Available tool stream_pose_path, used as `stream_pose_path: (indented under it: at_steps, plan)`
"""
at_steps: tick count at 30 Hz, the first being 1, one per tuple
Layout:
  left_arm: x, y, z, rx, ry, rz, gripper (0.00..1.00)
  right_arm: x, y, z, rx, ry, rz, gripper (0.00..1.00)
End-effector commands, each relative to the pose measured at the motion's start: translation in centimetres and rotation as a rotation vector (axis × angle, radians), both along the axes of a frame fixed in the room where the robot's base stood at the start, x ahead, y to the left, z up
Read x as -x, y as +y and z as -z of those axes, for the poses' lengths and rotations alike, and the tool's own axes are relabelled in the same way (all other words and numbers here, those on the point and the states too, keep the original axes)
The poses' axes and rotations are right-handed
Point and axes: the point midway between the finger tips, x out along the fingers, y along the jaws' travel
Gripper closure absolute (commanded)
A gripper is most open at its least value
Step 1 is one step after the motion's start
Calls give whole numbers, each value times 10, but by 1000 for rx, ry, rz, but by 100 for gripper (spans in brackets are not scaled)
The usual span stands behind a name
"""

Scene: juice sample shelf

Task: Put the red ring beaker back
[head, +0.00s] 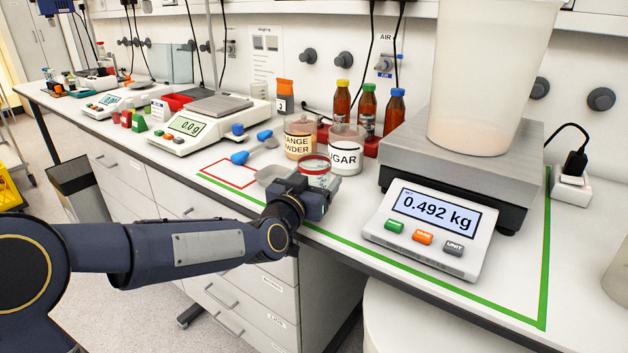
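The red ring beaker (316,165) is a small clear vessel with a red band near its top. It stands in front of the sugar jar, and its lower part is hidden behind my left gripper (313,190). The gripper is at the beaker, over the front part of the bench. Its fingertips are hidden by its own body, so I cannot tell whether it is open or closed around the beaker. A red outlined rectangle (211,177) is marked on the bench left of the gripper. My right gripper is not in view.
A sugar jar (345,157) and orange powder jar (299,143) stand just behind. Bottles (367,108) stand behind.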

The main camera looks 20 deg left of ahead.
Motion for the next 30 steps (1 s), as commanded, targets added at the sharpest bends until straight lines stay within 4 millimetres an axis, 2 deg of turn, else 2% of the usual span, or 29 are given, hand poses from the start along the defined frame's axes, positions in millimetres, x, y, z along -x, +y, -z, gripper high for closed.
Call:
stream_pose_path:
  at_steps: [13,17,24,30]
  plan:
    - [4,1,-4,-1,0,0,18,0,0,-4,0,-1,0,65]
    - [25,4,-3,-3,-1,0,18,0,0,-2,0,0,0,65]
    - [78,12,-4,-4,-4,-2,18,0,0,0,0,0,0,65]
    - [108,16,-3,-3,-1,0,18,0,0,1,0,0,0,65]
